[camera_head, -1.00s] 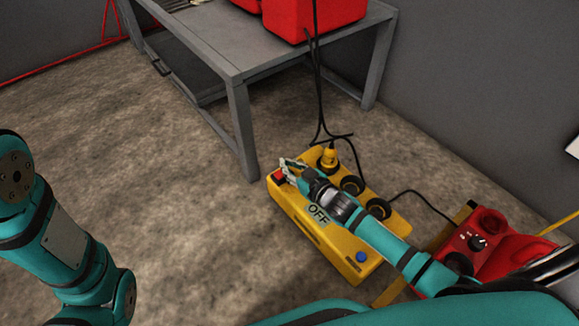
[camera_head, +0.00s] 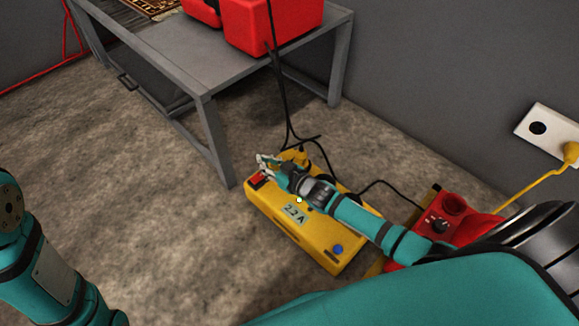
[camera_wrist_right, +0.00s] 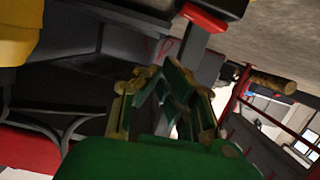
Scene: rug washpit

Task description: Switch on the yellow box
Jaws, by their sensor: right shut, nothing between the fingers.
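The yellow box (camera_head: 270,218) lies on the floor by the table leg. Its label (camera_head: 295,213) reads what looks like "2.2 A". A red switch (camera_head: 257,179) sits at its far left end and a blue button (camera_head: 338,249) at its near end. My right gripper (camera_head: 264,161) is shut and empty, at or just above the red switch; I cannot tell whether it touches. My right arm hides part of the box's top and sockets. In the right wrist view, the fingers (camera_wrist_right: 165,75) show, with a red piece beyond them. My left arm is at the left edge, its gripper out of view.
A grey metal table (camera_head: 205,60) with red cases (camera_head: 270,25) stands behind the box. Black cables hang from it to the box. A red device (camera_head: 445,225) is at the right. A wall socket (camera_head: 545,128) holds a yellow plug. Floor at left is clear.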

